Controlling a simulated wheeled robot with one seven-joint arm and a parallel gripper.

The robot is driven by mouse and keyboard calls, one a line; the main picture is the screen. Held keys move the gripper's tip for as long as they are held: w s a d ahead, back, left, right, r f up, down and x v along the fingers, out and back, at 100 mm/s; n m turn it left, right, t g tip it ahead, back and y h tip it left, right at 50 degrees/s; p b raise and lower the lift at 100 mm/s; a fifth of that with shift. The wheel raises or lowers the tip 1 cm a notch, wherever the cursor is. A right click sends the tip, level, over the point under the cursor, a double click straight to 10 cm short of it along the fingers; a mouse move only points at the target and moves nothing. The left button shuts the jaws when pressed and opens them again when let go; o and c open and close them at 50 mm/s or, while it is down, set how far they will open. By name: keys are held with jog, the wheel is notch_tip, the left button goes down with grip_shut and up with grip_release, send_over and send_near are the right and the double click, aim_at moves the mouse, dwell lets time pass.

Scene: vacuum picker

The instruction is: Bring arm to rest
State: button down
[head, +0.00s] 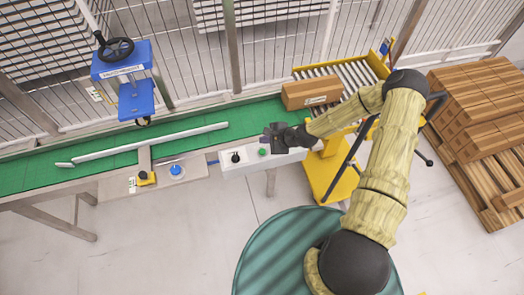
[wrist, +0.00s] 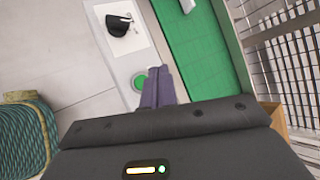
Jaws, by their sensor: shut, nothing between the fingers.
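My arm reaches up and left from the lower right of the head view, in pale covers with black joints. My gripper (head: 268,140) is at its end, above the right end of a white control box (head: 247,166). In the wrist view my gripper (wrist: 158,73) shows its two dark purple fingers shut together, with nothing between them. A green button (head: 262,152) on the box lies close beside the fingertips. It also shows in the wrist view (wrist: 139,82), partly covered by the fingers. I cannot tell whether they touch it.
A green conveyor (head: 200,143) runs behind the box. A cardboard box (head: 311,92) sits at a yellow-framed roller table (head: 345,75). Stacked cartons (head: 480,95) stand on a pallet at the right. A wire fence closes the back.

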dwell(0.3)
jog(key=s+d+r+n+h, duration=0.2)
jog(key=s+d+r+n, duration=0.2)
jog(key=r, duration=0.5)
jog(key=s+d+r+n+g+h, duration=0.1)
jog(key=s+d+r+n+h, duration=0.2)
jog(key=s+d+r+n, duration=0.2)
jog(key=s+d+r+n+g+h, duration=0.1)
jog(key=s+d+r+n+h, duration=0.1)
jog(key=s+d+r+n, duration=0.3)
jog(key=s+r+n, duration=0.1)
jog(key=s+r, duration=0.3)
jog(key=r, duration=0.6)
jog(key=shift+r+h, duration=0.2)
jog(key=shift+h, duration=0.2)
jog(key=shift+s+d, duration=0.1)
